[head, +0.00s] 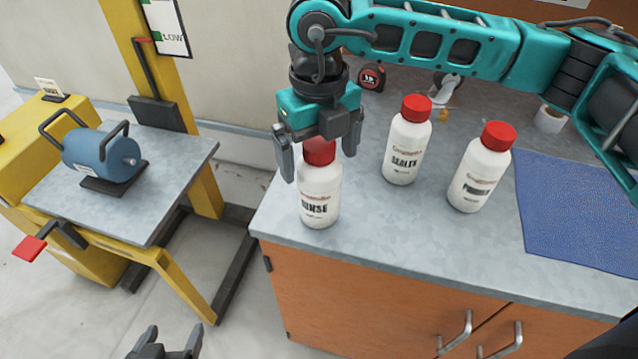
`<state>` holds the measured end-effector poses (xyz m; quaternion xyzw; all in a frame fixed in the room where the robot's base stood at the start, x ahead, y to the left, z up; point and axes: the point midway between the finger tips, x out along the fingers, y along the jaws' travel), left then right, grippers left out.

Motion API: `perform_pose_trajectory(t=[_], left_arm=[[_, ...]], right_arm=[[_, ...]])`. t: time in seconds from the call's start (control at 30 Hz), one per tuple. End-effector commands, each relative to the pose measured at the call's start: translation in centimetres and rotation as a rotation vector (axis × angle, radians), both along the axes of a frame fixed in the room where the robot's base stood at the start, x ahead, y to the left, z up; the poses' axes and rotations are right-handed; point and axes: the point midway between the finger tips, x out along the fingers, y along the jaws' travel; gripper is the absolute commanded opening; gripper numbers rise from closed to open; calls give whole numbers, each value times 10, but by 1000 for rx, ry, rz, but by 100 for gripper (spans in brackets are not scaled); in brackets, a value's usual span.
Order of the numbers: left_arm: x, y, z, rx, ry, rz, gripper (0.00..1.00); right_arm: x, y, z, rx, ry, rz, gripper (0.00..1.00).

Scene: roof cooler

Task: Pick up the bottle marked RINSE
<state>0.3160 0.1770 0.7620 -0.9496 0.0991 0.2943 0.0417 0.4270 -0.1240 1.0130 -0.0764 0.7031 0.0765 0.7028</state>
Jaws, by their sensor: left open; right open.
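The bottle marked RINSE (320,198) is white with a red cap and stands upright near the left front corner of the grey counter (400,245). My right gripper (320,158) is open and points down over this bottle, its two fingers on either side of the red cap. I cannot tell whether the fingers touch it. My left gripper (168,345) is open and empty, low at the bottom edge of the view, away from the counter.
A white bottle marked SEALER (405,150) and another white bottle with partly readable lettering (480,172) stand to the right. A blue mat (580,215) lies at the right. A tape measure (371,78) is behind. A yellow-framed bench with a blue cylinder (100,155) stands left.

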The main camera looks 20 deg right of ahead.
Motion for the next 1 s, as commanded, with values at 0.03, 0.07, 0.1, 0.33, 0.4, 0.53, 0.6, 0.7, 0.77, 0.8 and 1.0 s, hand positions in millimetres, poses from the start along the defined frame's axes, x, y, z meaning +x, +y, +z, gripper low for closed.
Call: perform_pose_trajectory(t=[0.03, 0.07, 0.1, 0.33, 0.4, 0.53, 0.6, 0.7, 0.77, 0.8, 1.0], left_arm=[[0, 0, 0, 0, -1, 0, 78], [0, 0, 0, 0, -1, 0, 78], [0, 0, 0, 0, -1, 0, 78], [0, 0, 0, 0, 0, 0, 78], [0, 0, 0, 0, 0, 0, 78], [0, 0, 0, 0, 0, 0, 78], [0, 0, 0, 0, 0, 0, 78], [0, 0, 0, 0, 0, 0, 78], [0, 0, 0, 0, 0, 0, 78], [0, 0, 0, 0, 0, 0, 78], [0, 0, 0, -1, 1, 1, 78]], right_arm=[[0, 0, -1, 0, 0, 0, 100], [0, 0, -1, 0, 0, 0, 100], [0, 0, 0, 0, 0, 0, 100], [0, 0, 0, 0, 0, 0, 85], [0, 0, 0, 0, 0, 0, 78], [0, 0, 0, 0, 0, 0, 66], [0, 0, 0, 0, 0, 0, 59], [0, 0, 0, 0, 0, 0, 49], [0, 0, 0, 0, 0, 0, 44], [0, 0, 0, 0, 0, 0, 40], [0, 0, 0, 0, -1, 0, 25]])
